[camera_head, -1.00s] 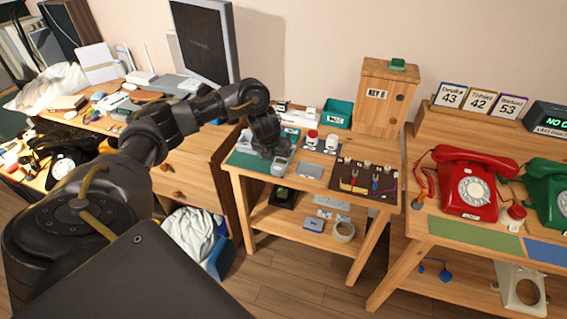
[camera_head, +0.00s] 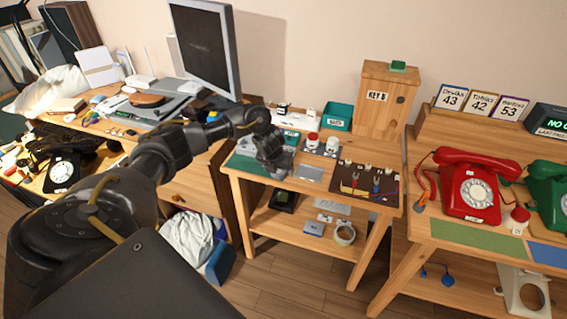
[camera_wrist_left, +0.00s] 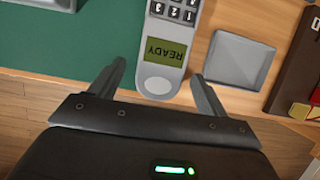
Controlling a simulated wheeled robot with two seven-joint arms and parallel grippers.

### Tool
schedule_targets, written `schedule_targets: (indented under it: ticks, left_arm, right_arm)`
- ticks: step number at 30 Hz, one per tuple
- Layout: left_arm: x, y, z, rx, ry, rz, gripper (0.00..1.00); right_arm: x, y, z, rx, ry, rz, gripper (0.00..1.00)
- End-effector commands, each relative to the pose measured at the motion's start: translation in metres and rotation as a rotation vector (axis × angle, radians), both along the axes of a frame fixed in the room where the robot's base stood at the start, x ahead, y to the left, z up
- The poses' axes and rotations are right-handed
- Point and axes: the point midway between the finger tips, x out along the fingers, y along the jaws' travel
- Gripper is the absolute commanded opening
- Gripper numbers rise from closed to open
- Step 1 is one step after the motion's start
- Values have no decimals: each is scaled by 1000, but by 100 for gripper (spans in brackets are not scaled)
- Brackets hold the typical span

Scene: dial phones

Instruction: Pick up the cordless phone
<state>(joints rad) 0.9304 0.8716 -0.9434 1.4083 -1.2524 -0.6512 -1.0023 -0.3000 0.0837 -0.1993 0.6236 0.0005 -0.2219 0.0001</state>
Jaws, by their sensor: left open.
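The grey cordless phone (camera_wrist_left: 164,62) shows in the left wrist view, lying along the edge of a green mat (camera_wrist_left: 70,45), with number keys and a small screen reading READY. My left gripper (camera_wrist_left: 160,85) is open, with one finger on each side of the phone's near end; I see a gap on both sides. In the head view my left gripper (camera_head: 277,168) is over the small middle table at the mat (camera_head: 245,162), and it mostly hides the phone there. My right gripper is not in view.
A grey square tray (camera_wrist_left: 240,60) lies just right of the phone. A dark board with wires (camera_head: 365,181) is further right. Red-capped and white jars (camera_head: 331,145), a teal bin (camera_head: 338,116) and a wooden key box (camera_head: 385,98) stand behind. A red dial phone (camera_head: 467,186) is on the right desk.

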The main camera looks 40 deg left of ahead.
Motion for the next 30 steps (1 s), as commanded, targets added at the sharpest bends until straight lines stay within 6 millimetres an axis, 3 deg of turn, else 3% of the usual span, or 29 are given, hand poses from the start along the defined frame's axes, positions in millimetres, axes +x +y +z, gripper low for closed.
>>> schedule_targets:
  ticks: [2,14,23,30]
  left_arm:
    - [0,0,0,0,0,0,75]
    - [0,0,0,0,0,1,24]
    - [1,0,4,-1,-2,1,24]
    - [1,0,29,0,-5,-1,24]
  right_arm:
    - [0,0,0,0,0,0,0]
    - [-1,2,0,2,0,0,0]
    - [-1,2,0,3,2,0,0]
    - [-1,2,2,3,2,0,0]
